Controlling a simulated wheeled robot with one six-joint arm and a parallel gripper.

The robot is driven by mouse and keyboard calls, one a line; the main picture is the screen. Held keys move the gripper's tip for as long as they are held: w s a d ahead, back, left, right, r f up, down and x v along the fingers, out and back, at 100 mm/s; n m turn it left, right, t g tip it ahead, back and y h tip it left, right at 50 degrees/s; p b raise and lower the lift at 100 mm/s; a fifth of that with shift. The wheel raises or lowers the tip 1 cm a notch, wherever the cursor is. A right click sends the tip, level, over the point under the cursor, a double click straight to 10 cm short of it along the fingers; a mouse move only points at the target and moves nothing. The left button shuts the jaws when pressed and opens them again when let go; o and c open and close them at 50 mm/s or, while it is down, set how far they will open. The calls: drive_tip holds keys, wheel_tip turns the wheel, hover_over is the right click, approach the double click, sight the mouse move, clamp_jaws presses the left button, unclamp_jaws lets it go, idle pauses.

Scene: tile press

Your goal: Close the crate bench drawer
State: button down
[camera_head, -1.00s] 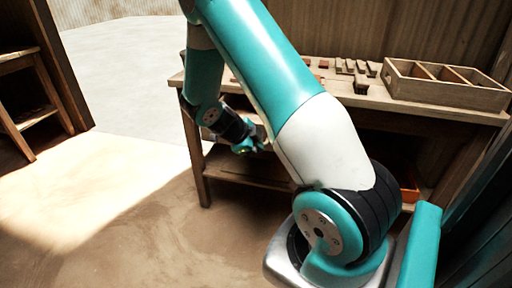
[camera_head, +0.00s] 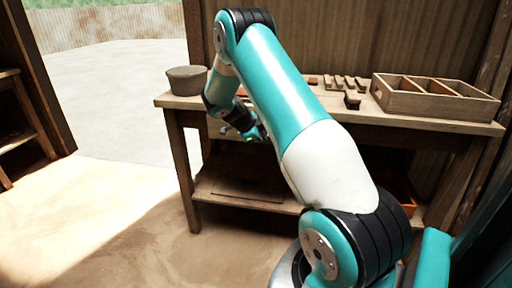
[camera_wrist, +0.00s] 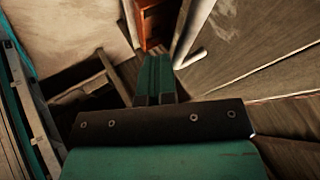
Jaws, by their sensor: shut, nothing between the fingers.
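The crate bench (camera_head: 175,101) stands across the middle of the head view, with a divided wooden crate (camera_head: 400,101) on its top. A drawer (camera_head: 215,130) shows under the top at the left, partly hidden by my arm; how far it stands out I cannot tell. My gripper (camera_head: 263,137) is in front of the bench, just below the top's edge. In the wrist view my gripper (camera_wrist: 156,75) is shut and empty. A pale bar handle (camera_wrist: 190,60) lies just right of its fingertips, beside a wooden panel (camera_wrist: 255,50). I cannot tell whether they touch.
A dark bucket (camera_head: 187,80) stands on the bench's left end. Several small brown blocks (camera_head: 350,84) lie left of the crate. An orange bin (camera_head: 398,190) sits low in the bench, and it also shows in the wrist view (camera_wrist: 155,22). Open floor lies at the left.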

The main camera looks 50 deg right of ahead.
drive_tip(key=shift+w+d, duration=0.6)
drive_tip(key=shift+d, duration=0.35)
